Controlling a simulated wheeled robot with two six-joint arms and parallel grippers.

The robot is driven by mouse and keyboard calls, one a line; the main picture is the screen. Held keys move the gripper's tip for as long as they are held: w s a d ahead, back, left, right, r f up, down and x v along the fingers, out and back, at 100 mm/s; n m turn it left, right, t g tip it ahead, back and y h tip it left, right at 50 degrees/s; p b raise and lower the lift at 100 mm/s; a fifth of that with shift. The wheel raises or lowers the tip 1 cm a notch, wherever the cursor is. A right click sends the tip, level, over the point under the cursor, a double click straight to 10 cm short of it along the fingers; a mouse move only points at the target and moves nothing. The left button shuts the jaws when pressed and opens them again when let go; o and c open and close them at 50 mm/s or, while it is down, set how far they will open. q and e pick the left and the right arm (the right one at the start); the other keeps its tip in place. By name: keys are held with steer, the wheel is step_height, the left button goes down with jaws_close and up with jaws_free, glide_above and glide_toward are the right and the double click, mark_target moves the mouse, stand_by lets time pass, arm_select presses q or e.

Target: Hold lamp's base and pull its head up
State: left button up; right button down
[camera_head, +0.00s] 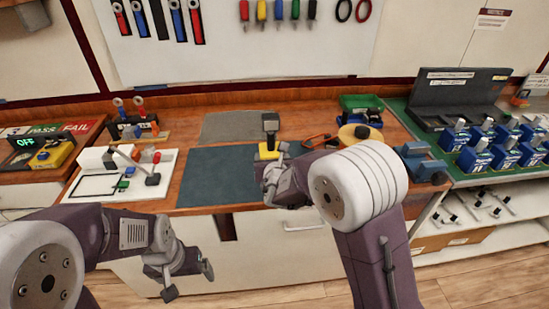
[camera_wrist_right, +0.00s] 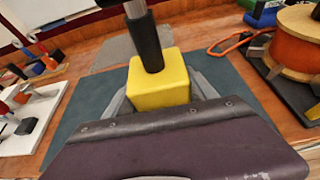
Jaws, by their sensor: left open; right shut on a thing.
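The lamp has a yellow block base (camera_head: 268,152), which shows large in the right wrist view (camera_wrist_right: 160,82). A dark stem rises from it to a grey head (camera_head: 270,118); in the right wrist view the head is cut off by the top edge, and the black stem (camera_wrist_right: 146,42) leans slightly left. The lamp stands on the dark mat (camera_head: 215,178). My right gripper (camera_head: 272,163) is shut on the yellow base, with a finger on each side of it. My left gripper (camera_head: 189,281) is open and empty, low in front of the workbench, away from the lamp.
A white board with switches (camera_head: 122,176) lies left of the mat. An orange-handled tool (camera_head: 320,140), a spool (camera_head: 360,134) and a green bin (camera_head: 361,104) are to the right. A grey pad (camera_head: 238,125) lies behind. Space above the mat's left part is free.

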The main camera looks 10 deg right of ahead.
steer(key=shift+w+a+f+b, duration=0.35)
steer(key=shift+a+f+b, duration=0.05)
steer(key=shift+a+f, duration=0.2)
steer(key=shift+w+a+f+b, duration=0.4)
steer(key=shift+a+f, duration=0.2)
steer(key=shift+f, duration=0.05)
steer(key=shift+w+a+f+b, duration=0.35)
steer(key=shift+a+f+b, duration=0.05)
steer(key=shift+a+f, duration=0.2)
steer(key=shift+w+a+f+b, duration=0.4)
steer(key=shift+a+f, duration=0.3)
steer(key=shift+w+a+f+b, duration=0.35)
steer(key=shift+w+a+f, duration=0.05)
steer(key=shift+a+f, duration=0.3)
steer(key=shift+f+b, duration=0.1)
steer(key=shift+b, duration=0.35)
steer(key=shift+f, duration=0.15)
stand_by(0.7)
steer(key=shift+c, duration=1)
jaws_free()
steer(key=shift+s, duration=0.1)
